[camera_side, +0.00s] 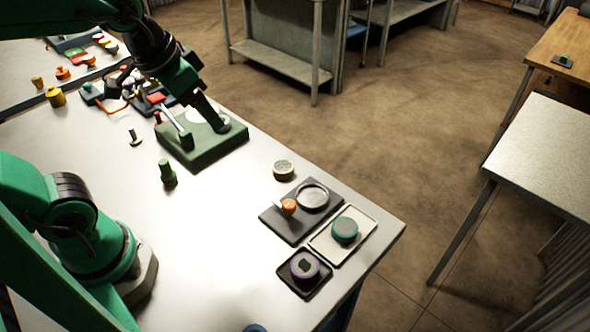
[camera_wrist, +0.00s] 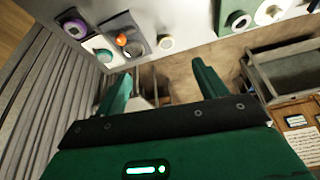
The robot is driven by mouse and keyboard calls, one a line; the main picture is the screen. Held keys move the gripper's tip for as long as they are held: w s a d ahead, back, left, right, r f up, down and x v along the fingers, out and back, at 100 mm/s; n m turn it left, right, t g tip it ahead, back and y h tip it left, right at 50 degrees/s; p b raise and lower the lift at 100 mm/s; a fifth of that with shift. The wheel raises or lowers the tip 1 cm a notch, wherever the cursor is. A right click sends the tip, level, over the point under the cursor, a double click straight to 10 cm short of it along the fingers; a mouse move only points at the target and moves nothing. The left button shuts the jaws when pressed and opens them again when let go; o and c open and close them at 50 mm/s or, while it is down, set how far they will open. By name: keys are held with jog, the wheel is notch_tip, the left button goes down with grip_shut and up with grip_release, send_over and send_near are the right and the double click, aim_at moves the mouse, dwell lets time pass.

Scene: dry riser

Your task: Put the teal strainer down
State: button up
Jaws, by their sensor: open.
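A round teal piece (camera_side: 345,230), which I take to be the teal strainer, sits on a cream rectangular tray (camera_side: 327,246) near the table's right corner. It also shows small at the upper left of the wrist view (camera_wrist: 104,55). My gripper (camera_wrist: 160,83) is open, with its two green fingers apart and nothing seen between them. In the side view my gripper is at the far part of the table, over or beside a green block base (camera_side: 206,153), well away from the teal piece. The exact gap to that base cannot be told.
A dark tray (camera_side: 270,217) with an orange piece (camera_side: 288,206) and a grey ring (camera_side: 313,197) adjoins the cream tray. A purple ring (camera_side: 305,265) sits on a small black tray. A pale puck (camera_side: 283,169) and green peg (camera_side: 167,173) stand nearby. The table's middle is mostly clear.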

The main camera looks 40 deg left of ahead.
jog(key=shift+n+t, duration=0.4)
jog(key=shift+n, duration=0.3)
jog(key=shift+s+a+f, duration=0.25)
jog(key=shift+s+a, duration=0.35)
jog(key=shift+s, duration=0.35)
jog(key=shift+s+a+f, duration=0.2)
jog(key=shift+s+a, duration=0.4)
jog(key=shift+s, duration=0.3)
